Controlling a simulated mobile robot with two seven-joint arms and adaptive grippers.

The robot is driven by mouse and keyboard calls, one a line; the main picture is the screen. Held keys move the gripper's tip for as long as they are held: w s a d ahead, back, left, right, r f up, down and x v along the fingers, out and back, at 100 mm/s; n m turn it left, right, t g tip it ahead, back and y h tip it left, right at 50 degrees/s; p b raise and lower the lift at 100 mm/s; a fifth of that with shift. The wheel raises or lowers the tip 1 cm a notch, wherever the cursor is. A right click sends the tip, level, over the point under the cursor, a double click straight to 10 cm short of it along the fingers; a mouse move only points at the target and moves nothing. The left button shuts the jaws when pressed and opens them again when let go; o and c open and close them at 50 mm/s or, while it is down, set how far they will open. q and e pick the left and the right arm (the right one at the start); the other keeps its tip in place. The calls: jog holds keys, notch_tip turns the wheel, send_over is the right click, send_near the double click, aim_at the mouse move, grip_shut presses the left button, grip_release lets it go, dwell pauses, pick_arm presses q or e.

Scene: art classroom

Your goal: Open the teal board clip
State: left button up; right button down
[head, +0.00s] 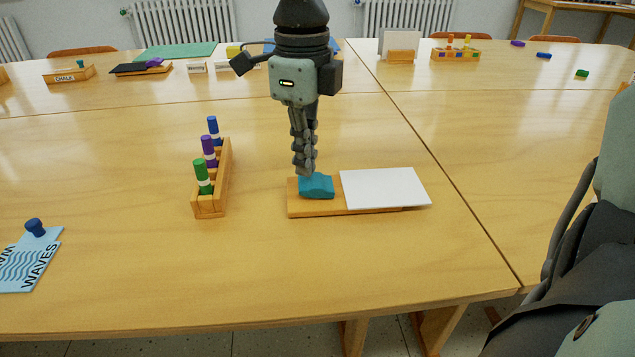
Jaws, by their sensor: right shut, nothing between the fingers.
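The teal board clip (316,186) sits on the left part of a wooden board (325,210) on the table. A white sheet (386,188) lies on the right part of the board, just right of the clip. My right gripper (304,172) points straight down over the clip, with its fingers together and empty. Its fingertips are at the clip's top edge in the picture; I cannot tell whether they touch it. The clip's far side is partly hidden behind the fingertips. My left gripper is not in view.
A wooden rack (224,180) with green, purple and blue markers stands left of the board. A blue WAVES card (30,262) with a dark blue knob lies at front left. A chalk box (68,75) and other supplies stand farther back. The table front is clear.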

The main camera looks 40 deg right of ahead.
aim_at(305, 182)
jog(key=shift+f+b, duration=1.2)
jog(key=shift+b, duration=0.05)
dwell(0.8)
jog(key=shift+r, duration=0.1)
jog(key=shift+r+p, duration=1.9)
jog(key=shift+r, duration=1.6)
jog(key=shift+f, duration=0.1)
